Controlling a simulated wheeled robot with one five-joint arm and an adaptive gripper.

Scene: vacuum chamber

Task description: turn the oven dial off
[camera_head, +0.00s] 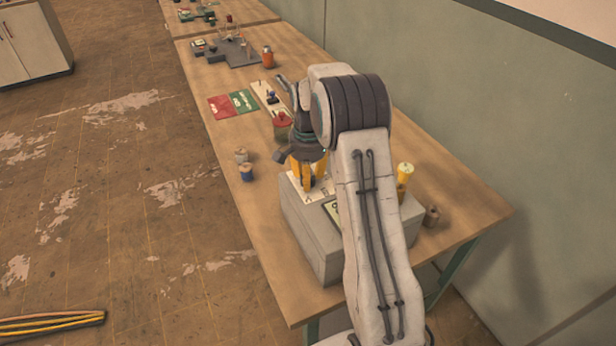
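A grey box-shaped unit (310,238), which looks like the oven, stands on the near part of the wooden table. Its top carries a white panel (297,194) and a small greenish panel, partly behind my arm. My gripper (308,182) points down over the white panel, with its yellow fingers at or just above it. I cannot tell if the fingers touch anything. The dial cannot be made out clearly; the fingers and the arm cover that area. Whether the fingers are open or shut around it is too small to tell.
The wooden table (455,190) runs along a green wall. Small blue-and-tan spools (246,172) stand left of the box. A yellow-topped item (405,170) and a brown cylinder (431,215) stand right.

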